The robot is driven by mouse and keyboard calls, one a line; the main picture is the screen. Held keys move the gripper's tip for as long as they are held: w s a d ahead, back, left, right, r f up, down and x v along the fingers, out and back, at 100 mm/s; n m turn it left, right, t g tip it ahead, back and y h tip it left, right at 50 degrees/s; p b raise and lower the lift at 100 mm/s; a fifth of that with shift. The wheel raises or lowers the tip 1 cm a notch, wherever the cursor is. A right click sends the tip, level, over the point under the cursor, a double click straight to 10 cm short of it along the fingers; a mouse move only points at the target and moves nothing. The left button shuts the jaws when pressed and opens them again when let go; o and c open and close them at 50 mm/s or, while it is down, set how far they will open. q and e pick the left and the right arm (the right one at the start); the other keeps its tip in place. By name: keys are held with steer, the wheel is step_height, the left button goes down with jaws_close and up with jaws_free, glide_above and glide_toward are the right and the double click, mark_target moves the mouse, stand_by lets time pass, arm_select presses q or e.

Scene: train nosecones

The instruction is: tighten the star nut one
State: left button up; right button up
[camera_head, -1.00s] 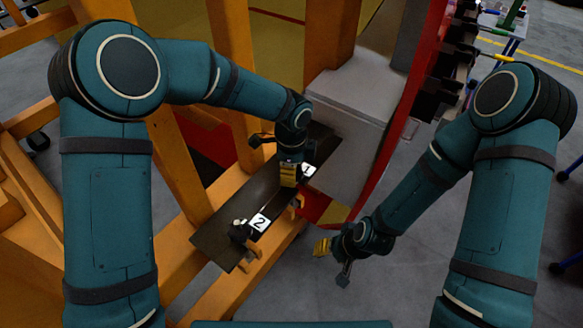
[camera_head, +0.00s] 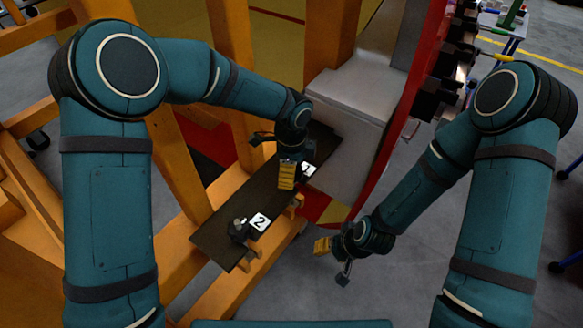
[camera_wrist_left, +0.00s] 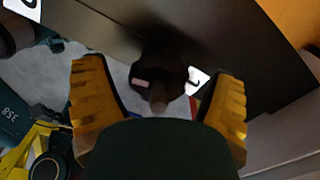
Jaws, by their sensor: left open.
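The dark panel (camera_head: 215,232) carries white labels 1 (camera_head: 308,170) and 2 (camera_head: 260,222). A dark knob-like star nut (camera_head: 239,229) sits beside label 2. My left gripper (camera_head: 287,175) is over the panel beside label 1 and hides the star nut there in the head view. In the left wrist view that star nut (camera_wrist_left: 158,75) shows between the two spread yellow fingers of my left gripper (camera_wrist_left: 160,90), with a gap on each side. A partly hidden white label (camera_wrist_left: 197,78) is just behind it. My right gripper (camera_head: 333,262) hangs below the panel's right side, away from it.
Orange beams (camera_head: 232,70) frame the panel on the left and below. A grey block-like seat (camera_head: 352,100) and a curved red edge (camera_head: 400,125) stand to the right. Grey floor (camera_head: 310,295) is open below my right gripper.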

arm_select(q)
step_height(320, 180, up, 12)
stand_by(0.5)
stand_by(0.4)
